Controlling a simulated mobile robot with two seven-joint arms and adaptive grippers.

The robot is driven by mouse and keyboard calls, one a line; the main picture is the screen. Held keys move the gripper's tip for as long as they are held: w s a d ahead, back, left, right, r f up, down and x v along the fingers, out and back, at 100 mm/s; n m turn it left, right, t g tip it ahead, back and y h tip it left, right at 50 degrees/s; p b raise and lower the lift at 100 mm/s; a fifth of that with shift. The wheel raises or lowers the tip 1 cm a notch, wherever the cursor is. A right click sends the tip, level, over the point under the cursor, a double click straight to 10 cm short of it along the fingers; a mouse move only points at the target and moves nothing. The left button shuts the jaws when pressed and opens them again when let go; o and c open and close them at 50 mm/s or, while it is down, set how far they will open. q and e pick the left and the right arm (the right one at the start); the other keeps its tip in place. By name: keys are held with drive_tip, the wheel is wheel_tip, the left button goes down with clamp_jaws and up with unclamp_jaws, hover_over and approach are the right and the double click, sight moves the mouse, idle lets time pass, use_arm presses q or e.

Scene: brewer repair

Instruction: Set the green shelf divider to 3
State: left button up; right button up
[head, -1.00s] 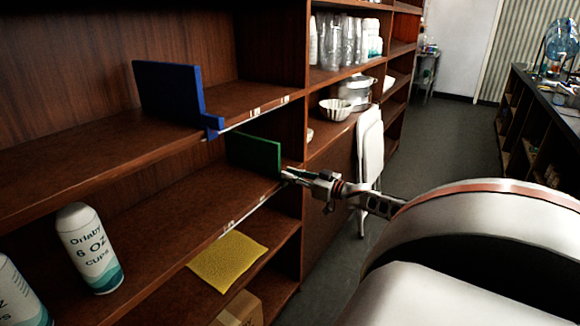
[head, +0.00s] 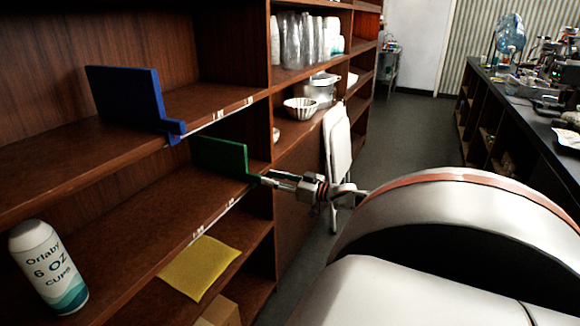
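The green shelf divider (head: 219,156) stands upright on the middle shelf, near that shelf's right end and below the blue divider. My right gripper (head: 259,180) is at the divider's front lower corner, at the shelf's front edge. Its fingertips appear to meet the corner, but they are too small to tell whether they grip it. White label marks (head: 197,234) run along the shelf's front edge left of the divider; their numbers are unreadable. My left gripper is out of view.
A blue divider (head: 125,97) stands on the shelf above. A cup sleeve (head: 47,265) stands at the lower left. A yellow cloth (head: 200,268) lies on the shelf below. A white folded item (head: 338,150) leans beside the shelving. The aisle floor (head: 412,140) is clear.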

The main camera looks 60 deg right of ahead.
drive_tip(key=s, duration=0.6)
drive_tip(key=shift+s+d, duration=0.3)
idle(0.4)
